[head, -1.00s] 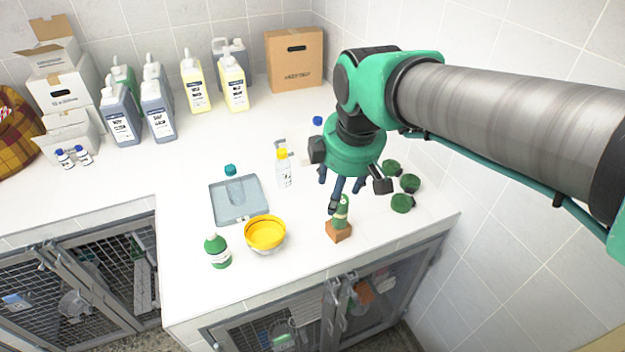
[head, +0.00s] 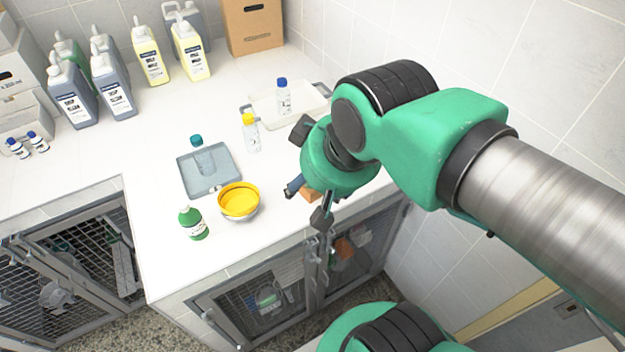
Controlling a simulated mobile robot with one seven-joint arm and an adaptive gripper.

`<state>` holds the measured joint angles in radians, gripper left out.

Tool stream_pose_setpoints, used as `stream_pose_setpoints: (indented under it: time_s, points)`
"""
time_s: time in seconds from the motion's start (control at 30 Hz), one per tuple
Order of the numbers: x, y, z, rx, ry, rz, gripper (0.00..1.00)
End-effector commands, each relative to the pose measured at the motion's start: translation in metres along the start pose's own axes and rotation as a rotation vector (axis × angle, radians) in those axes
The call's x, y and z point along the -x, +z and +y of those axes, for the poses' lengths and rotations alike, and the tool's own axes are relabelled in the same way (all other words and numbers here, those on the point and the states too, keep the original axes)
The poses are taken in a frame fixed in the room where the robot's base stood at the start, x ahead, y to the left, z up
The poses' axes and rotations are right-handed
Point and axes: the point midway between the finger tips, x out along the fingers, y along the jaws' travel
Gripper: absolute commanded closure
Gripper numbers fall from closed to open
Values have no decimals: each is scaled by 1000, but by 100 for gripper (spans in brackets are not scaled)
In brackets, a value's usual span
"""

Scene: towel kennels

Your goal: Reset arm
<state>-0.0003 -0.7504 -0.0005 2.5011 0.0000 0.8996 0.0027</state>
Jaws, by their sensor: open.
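My gripper (head: 308,203) hangs at the end of my green and grey arm, over the front right edge of the white counter (head: 215,115). Its dark fingers are spread and nothing shows between them. A small brown block (head: 311,195) shows just behind the fingers, mostly covered by my gripper and wrist. The green bottle seen on that block earlier is hidden by my arm now. My elbow stretches to the right side of the view.
A yellow bowl (head: 239,200), a green bottle (head: 193,223) and a grey tray (head: 190,185) stand left of my gripper. Wire kennel doors (head: 255,300) are below the counter.

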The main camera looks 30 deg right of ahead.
Motion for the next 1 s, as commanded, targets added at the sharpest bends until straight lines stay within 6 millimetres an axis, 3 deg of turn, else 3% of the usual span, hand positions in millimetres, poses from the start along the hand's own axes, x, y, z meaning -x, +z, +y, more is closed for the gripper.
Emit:
stream_pose_setpoints:
  time_s: [0.23,0.6,1.0]
  points:
    - [-5,2,0,1,0,0,45]
    - [-34,18,0,2,0,0,45]
    - [-33,17,0,2,0,0,45]
